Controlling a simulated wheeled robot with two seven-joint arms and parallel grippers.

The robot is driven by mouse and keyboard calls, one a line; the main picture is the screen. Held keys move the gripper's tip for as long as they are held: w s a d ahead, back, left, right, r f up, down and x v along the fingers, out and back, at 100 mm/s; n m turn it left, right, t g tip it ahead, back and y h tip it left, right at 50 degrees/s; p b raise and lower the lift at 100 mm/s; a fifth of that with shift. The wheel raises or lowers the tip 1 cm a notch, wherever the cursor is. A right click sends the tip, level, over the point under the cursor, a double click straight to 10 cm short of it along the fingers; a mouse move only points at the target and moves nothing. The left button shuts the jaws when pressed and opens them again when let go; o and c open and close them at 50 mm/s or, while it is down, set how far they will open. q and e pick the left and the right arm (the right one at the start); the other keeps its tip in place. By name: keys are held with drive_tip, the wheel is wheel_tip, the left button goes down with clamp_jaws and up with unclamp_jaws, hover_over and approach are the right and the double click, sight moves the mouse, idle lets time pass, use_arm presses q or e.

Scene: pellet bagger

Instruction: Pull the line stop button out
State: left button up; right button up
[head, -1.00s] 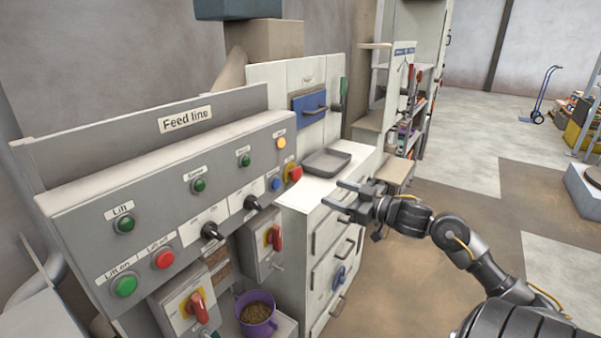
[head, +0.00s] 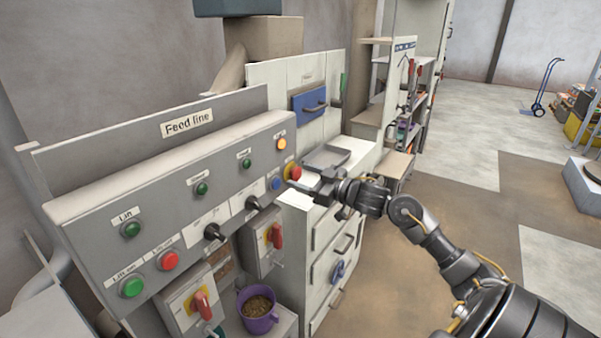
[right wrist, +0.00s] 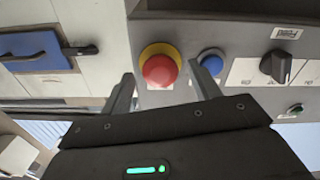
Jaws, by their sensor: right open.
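The line stop button is a red mushroom button (head: 295,173) on a yellow ring, at the right end of the grey Feed line panel (head: 150,215). In the right wrist view the red button (right wrist: 160,70) lies between and beyond the two fingertips. My right gripper (head: 298,186) is open and empty, close to the button in the head view. In the right wrist view its fingers (right wrist: 165,85) stand apart on either side of the button, with no clear contact. My left gripper is not in view.
A blue button (right wrist: 211,62) sits close beside the red one, near one finger. A black selector knob (right wrist: 277,66) is farther along the panel. A grey tray (head: 328,158) lies on the white cabinet behind my gripper. A purple cup (head: 257,310) of pellets stands below the panel.

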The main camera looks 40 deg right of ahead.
drive_tip(key=shift+w+a, duration=0.2)
drive_tip(key=shift+w, duration=0.4)
clamp_jaws()
drive_tip(key=shift+s+r+p, duration=0.1)
drive_tip(key=shift+p, duration=0.35)
drive_tip(key=shift+s, duration=0.2)
drive_tip(key=shift+s+d, duration=0.15)
drive_tip(key=shift+s, duration=0.15)
unclamp_jaws()
